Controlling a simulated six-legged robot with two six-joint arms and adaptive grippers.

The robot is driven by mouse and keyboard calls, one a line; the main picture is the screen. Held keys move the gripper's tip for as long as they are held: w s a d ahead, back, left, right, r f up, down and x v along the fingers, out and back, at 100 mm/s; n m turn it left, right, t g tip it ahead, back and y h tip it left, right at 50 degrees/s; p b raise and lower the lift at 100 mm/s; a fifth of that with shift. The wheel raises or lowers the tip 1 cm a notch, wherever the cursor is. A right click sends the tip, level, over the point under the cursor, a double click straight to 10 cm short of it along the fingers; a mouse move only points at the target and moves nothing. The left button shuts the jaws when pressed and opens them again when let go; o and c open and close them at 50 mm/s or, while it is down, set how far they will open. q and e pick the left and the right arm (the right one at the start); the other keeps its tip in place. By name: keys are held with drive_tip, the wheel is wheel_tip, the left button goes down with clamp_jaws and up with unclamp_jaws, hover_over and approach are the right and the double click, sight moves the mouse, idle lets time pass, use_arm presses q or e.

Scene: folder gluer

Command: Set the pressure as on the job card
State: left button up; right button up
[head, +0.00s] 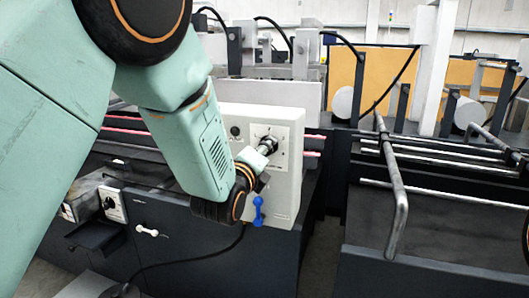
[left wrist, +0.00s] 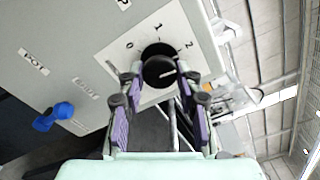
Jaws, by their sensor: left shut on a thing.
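A black round pressure knob (left wrist: 158,66) sits on a white scale plate (left wrist: 122,58) on a pale grey control box. Scale marks 0, 1 and 2 show around the knob, with a light line on its face; its exact setting is hard to read. The plate also shows in the head view (head: 282,140). My left gripper (left wrist: 163,76) has its fingers on both sides of the knob and is shut on it. In the head view the left gripper (head: 266,150) reaches the box (head: 284,190) from the left. I cannot make out a readable job card. My right gripper is not in view.
A blue handle (head: 258,212) is on the lower box front; it also shows in the left wrist view (left wrist: 53,117). A black dial (head: 109,203) and a white handle (head: 147,231) are on the lower machine. A bent metal bar (head: 396,190) stands to the right.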

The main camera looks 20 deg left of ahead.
use_arm(q)
drive_tip(key=shift+a+r, duration=0.1)
drive_tip(key=shift+r, duration=0.05)
drive_tip(key=o, duration=0.8)
drive_tip(key=shift+c, duration=0.2)
drive_tip(key=o, duration=0.4)
drive_tip(key=shift+a, duration=0.1)
drive_tip(key=s, duration=1.2)
